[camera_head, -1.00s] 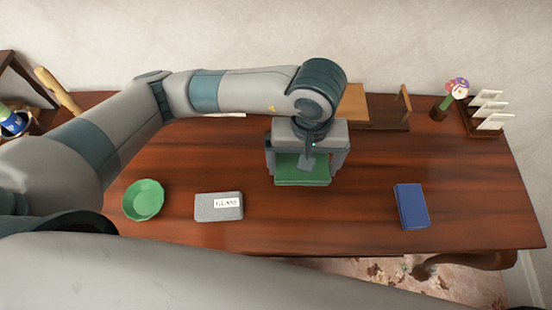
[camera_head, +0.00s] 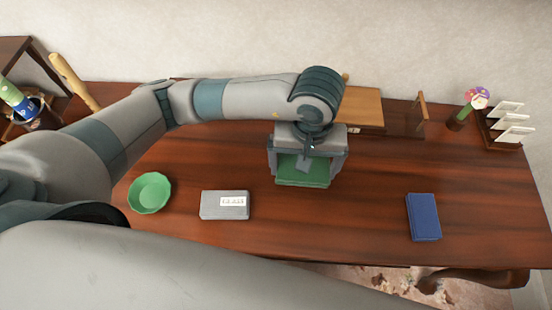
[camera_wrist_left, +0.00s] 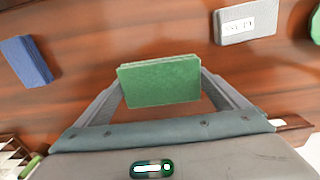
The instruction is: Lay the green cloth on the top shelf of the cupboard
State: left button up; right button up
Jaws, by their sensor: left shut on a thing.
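The green cloth (camera_head: 303,171) is a folded, flat rectangular block near the middle of the wooden table. My left gripper (camera_head: 307,165) points down from above and is shut on it. In the left wrist view the cloth (camera_wrist_left: 160,82) sits between the two fingers. I cannot tell whether the cloth is touching the table or a little above it. I cannot tell for sure which piece is the cupboard. A low wooden piece (camera_head: 360,108) with a lighter top stands at the back, partly hidden behind my left arm. My right gripper is not in view.
A green bowl (camera_head: 150,193) and a grey labelled box (camera_head: 225,205) lie left of the cloth. A blue book-like block (camera_head: 423,217) lies right. A flower pot (camera_head: 456,122) and a card rack (camera_head: 503,130) stand at back right. The table between cloth and blue block is clear.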

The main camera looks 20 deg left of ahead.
aim_at(286, 161)
pick_arm(q)
jog(key=a+f, duration=0.1)
jog(key=w+a+p, duration=0.1)
jog(key=a, duration=0.1)
jog(key=w+a+f, duration=0.1)
jog(key=shift+a+f, duration=0.3)
jog(key=shift+f, duration=0.05)
jog(key=a, duration=0.1)
jog(key=w+a+f+p, duration=0.1)
jog(key=a+f, duration=0.1)
jog(key=shift+w+a+f+p, duration=0.1)
jog(key=shift+w+p, duration=0.25)
jog(key=shift+w+a+f, duration=0.15)
jog(key=shift+a+f, duration=0.15)
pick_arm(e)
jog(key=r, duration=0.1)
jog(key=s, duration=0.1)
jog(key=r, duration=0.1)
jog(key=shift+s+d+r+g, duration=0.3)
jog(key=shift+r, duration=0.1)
pick_arm(q)
jog(key=shift+f+p, duration=0.9)
jog(key=shift+f, duration=1.1)
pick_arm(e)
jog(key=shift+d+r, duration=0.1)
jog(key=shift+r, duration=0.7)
pick_arm(q)
jog(key=shift+f, duration=0.1)
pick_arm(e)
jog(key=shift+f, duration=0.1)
